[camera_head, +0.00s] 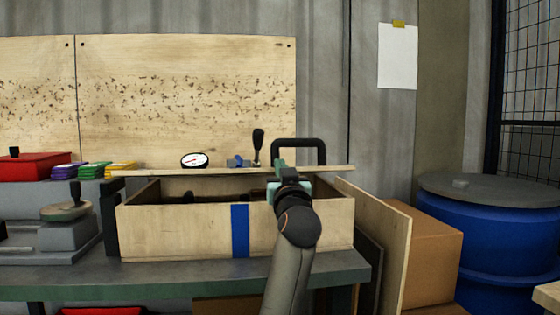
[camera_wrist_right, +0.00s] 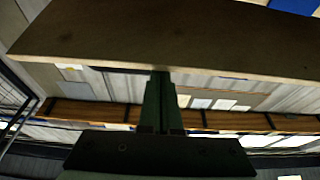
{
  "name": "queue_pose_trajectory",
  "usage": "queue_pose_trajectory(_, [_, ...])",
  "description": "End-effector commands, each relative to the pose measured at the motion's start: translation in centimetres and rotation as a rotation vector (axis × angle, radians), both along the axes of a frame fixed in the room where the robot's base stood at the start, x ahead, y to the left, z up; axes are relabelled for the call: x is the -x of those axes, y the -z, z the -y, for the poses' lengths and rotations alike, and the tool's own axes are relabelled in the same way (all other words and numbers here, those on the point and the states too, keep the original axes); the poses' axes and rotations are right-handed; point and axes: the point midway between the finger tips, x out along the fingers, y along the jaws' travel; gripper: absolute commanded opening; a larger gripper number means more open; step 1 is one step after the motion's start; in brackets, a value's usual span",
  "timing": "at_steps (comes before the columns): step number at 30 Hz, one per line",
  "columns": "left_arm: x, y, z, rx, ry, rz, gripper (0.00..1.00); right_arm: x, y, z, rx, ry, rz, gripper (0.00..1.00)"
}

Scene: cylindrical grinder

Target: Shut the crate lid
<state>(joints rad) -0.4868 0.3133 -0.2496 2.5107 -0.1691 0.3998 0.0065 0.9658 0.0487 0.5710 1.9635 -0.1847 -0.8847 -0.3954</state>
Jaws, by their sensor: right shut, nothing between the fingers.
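The wooden crate (camera_head: 180,233) with a blue stripe stands on the bench, its top partly open to the front. Its lid (camera_head: 230,171) shows nearly edge-on as a thin pale board above the crate's back part. My right gripper (camera_head: 281,168) is shut and empty, over the right part of the crate, close to the lid's edge. In the right wrist view, the closed green fingers (camera_wrist_right: 161,75) reach up to the edge of a broad wooden board (camera_wrist_right: 170,35), apparently the lid; I cannot tell whether they touch it. My left gripper is not in view. Dark contents in the crate are mostly hidden.
A round gauge (camera_head: 195,160) and a black handle (camera_head: 298,145) show behind the lid. A red box (camera_head: 35,166) and coloured stacks (camera_head: 95,170) are to the left. A cardboard box (camera_head: 428,250) and a blue drum (camera_head: 500,235) stand right of the bench (camera_head: 60,276).

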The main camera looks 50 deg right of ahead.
Motion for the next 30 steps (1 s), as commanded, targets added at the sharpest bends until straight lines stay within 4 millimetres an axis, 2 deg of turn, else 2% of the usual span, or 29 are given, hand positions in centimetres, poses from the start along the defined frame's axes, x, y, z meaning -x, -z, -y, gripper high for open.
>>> queue_pose_trajectory(1, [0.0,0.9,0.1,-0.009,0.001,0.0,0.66,0.0,1.4,-0.1,-0.002,0.0,-0.006,0.0])
queue_pose_trajectory(3, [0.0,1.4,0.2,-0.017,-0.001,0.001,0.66,0.1,2.2,-0.2,-0.001,-0.001,-0.005,0.0])
queue_pose_trajectory(10, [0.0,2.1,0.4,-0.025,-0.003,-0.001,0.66,0.4,3.5,-0.4,-0.002,-0.001,-0.002,0.0])
queue_pose_trajectory(25, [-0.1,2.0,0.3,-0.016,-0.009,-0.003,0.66,0.4,3.5,-0.4,-0.001,-0.001,0.0,0.0])
queue_pose_trajectory(30, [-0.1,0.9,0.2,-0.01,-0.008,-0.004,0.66,0.2,2.6,-0.3,0.0,-0.001,-0.001,0.0])
